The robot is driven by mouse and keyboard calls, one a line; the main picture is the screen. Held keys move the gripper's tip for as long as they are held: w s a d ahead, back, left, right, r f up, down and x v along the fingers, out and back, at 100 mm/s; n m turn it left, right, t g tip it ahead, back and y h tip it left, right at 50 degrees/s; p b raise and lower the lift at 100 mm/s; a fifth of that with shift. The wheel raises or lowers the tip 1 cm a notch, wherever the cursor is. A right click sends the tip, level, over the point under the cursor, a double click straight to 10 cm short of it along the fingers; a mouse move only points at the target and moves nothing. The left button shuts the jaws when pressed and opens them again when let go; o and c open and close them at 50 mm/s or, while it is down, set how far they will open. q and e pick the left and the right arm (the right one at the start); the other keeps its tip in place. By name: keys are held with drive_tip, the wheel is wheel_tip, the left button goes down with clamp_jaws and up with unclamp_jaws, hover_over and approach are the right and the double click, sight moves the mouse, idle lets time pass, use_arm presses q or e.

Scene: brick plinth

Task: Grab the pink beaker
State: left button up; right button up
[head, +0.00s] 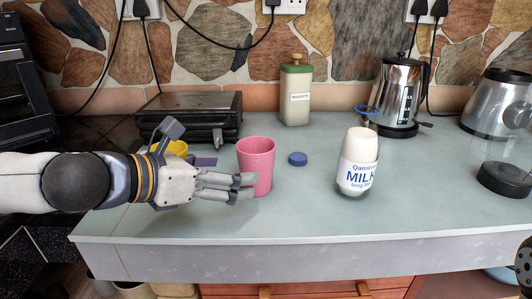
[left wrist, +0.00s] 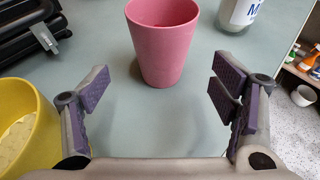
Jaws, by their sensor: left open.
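The pink beaker (head: 257,158) stands upright on the grey-green counter (head: 300,215). My left gripper (head: 240,187) comes in from the left, and its fingers overlap the beaker's lower left side in the head view. In the left wrist view, the beaker (left wrist: 165,45) stands just ahead of the open fingers of the gripper (left wrist: 160,88), roughly centred in the gap. The beaker's base lies near the level of the fingertips there, with clear counter between it and each finger. The gripper is empty.
A yellow container (left wrist: 28,125) stands close to the left finger. A milk bottle (head: 357,165) and a blue lid (head: 298,158) are right of the beaker. A black grill (head: 190,115), a biscuit jar (head: 296,92) and a kettle (head: 400,95) stand behind. The counter's front is clear.

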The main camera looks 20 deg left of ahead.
sight(257, 170)
use_arm(q)
drive_tip(key=shift+w+d+f+b, duration=0.15)
drive_tip(key=shift+w+f, duration=0.15)
drive_tip(key=shift+w, duration=0.2)
drive_tip(key=shift+w+d+f+b, duration=0.15)
drive_tip(key=shift+w+f, duration=0.15)
drive_tip(key=shift+w, duration=0.2)
drive_tip(key=shift+w+d+f+b, duration=0.55)
drive_tip(key=shift+w+d, duration=0.2)
drive_tip(key=shift+d, duration=0.1)
drive_tip(key=x, duration=0.2)
drive_tip(key=shift+w+d+b, duration=0.2)
drive_tip(key=shift+w+b, duration=0.1)
drive_tip(key=shift+w, duration=0.1)
drive_tip(key=shift+w+d, duration=0.1)
drive_tip(key=shift+w, duration=0.05)
drive_tip(key=shift+r, duration=0.25)
drive_tip(key=c, duration=1.4)
use_arm(e)
drive_tip(key=s+f+g, duration=0.1)
drive_tip(key=s+f, duration=0.1)
drive_tip(key=shift+s+f, duration=0.25)
drive_tip(key=shift+f, duration=0.1)
